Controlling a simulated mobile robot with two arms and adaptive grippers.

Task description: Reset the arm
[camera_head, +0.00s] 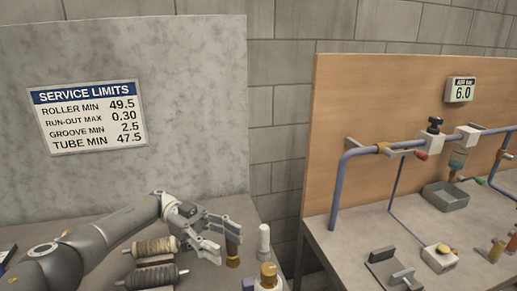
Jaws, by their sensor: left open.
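My left arm comes in from the lower left over the near bench, and my left gripper (222,241) is at its end. The jaws are open. A brown cylinder with a tan lower end (233,243) stands right by the fingertips; I cannot tell whether they touch it. My right gripper does not show.
A beige roller (155,246) and a dark roller (152,276) lie below the gripper. A white bottle (264,240) and a brass-topped bottle (268,275) stand to its right. A "SERVICE LIMITS" sign (88,117) hangs behind. A gap separates the right bench (345,240), with blue pipes (337,190).

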